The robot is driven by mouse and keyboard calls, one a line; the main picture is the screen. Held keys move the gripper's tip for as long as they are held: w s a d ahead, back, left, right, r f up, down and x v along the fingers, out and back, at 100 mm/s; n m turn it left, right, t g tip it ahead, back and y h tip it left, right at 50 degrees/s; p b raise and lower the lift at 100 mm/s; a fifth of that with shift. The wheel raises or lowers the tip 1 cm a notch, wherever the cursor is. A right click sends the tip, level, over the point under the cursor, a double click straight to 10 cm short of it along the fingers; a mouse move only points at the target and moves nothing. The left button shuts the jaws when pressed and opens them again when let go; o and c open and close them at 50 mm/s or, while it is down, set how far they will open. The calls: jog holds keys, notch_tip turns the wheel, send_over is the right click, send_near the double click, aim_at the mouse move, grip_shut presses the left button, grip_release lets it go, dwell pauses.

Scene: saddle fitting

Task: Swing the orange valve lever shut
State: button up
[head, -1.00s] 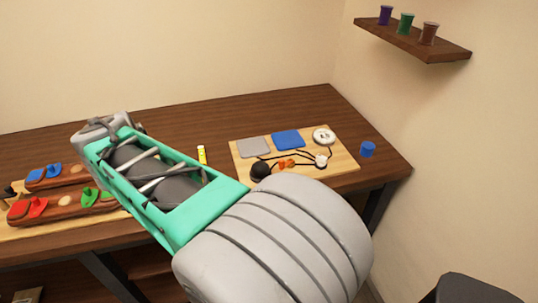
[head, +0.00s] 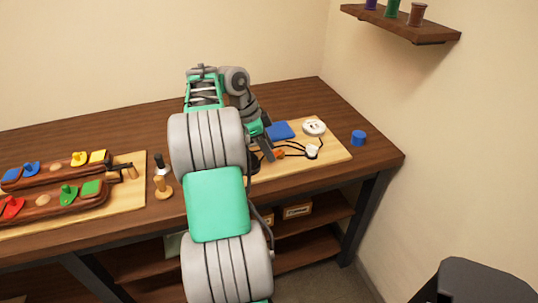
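The small orange valve lever (head: 280,154) lies among black tubes on the light wooden board (head: 334,155) at the right of the table. It is partly hidden, and its angle is too small to make out. My gripper (head: 267,154) points down over the board, just left of the orange lever. I cannot tell whether it touches the lever, or whether its fingers are open or shut. A white round gauge (head: 314,127) and a small white knob-like part (head: 312,151) sit on the same board. A blue pad (head: 281,131) lies behind my gripper.
A blue cup (head: 358,138) stands right of the board. A wall shelf (head: 405,25) holds cups. My arm covers the middle of the table.

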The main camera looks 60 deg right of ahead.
jog(key=shift+f, duration=0.15)
grip_shut()
dwell(0.4)
